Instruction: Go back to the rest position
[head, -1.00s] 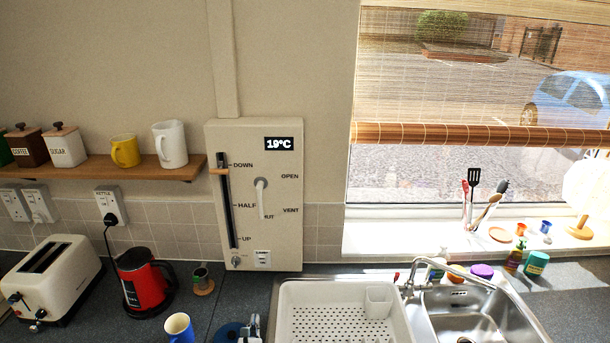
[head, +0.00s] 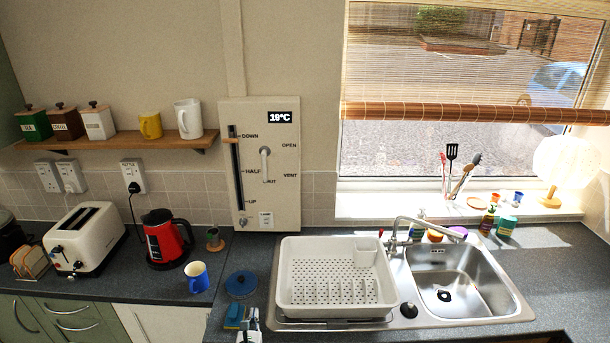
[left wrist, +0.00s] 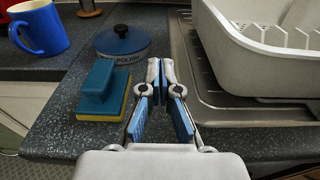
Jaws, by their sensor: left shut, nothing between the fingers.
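My left gripper (head: 249,328) shows at the bottom of the head view, in front of the counter's front edge near the dish rack. In the left wrist view the left gripper (left wrist: 166,72) has its fingers drawn together and holds nothing. It points toward the gap between the blue-and-yellow sponge (left wrist: 103,92) and the white dish rack (left wrist: 240,55). The blue polish tin (left wrist: 123,42) lies just beyond the fingertips. My right gripper is not in either view.
A blue mug (head: 197,277), red kettle (head: 165,240) and toaster (head: 85,238) stand on the left counter. The sink (head: 460,280) is right of the dish rack. A wall panel (head: 262,165) with a slider and lever hangs behind. Counter right of the sink is mostly clear.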

